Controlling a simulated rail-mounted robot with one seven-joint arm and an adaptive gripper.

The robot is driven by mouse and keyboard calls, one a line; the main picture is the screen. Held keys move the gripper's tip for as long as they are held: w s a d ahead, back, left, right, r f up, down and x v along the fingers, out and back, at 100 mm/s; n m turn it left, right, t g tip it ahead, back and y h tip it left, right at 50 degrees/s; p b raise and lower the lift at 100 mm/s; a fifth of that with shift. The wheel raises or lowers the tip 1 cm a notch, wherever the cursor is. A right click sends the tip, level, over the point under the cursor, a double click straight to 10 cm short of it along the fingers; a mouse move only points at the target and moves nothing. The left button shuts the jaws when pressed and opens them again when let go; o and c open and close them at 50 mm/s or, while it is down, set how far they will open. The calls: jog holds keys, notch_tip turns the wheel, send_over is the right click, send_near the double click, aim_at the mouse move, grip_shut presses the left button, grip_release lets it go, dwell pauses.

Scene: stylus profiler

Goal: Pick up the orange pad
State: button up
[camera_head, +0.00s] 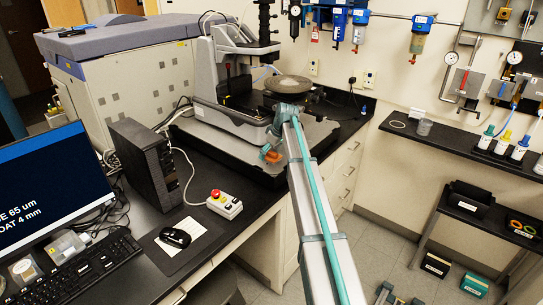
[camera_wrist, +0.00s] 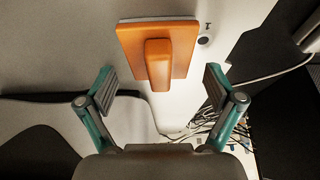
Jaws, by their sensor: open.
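The orange pad (camera_wrist: 184,38) shows at the top middle of the wrist view, a flat rectangle with a raised orange grip block (camera_wrist: 159,65) on it. It lies on a pale surface. In the head view a small part of the orange pad (camera_head: 270,155) shows at the front of the grey profiler base (camera_head: 235,150), beside the end of my arm. My arm hides part of this area.
The stylus profiler (camera_head: 225,75) stands behind, with a dark round disc (camera_head: 288,84) on it. A black box (camera_head: 145,160), a red-button control box (camera_head: 224,204) and a mouse (camera_head: 175,237) are on the bench to the left. Cables hang near the right finger in the wrist view.

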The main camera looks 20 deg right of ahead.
jog(key=c, duration=1.2)
jog(key=shift+c, duration=0.2)
jog(key=shift+r, duration=0.1)
jog(key=shift+r+b, duration=0.3)
jog(key=shift+r, duration=0.2)
jog(key=s+a+r+b, duration=0.1)
jog(key=s+r+b, duration=0.5)
jog(key=s+r, duration=0.6)
jog(key=shift+s+a, duration=0.4)
jog(key=shift+s, duration=0.6)
jog(key=shift+f, duration=0.1)
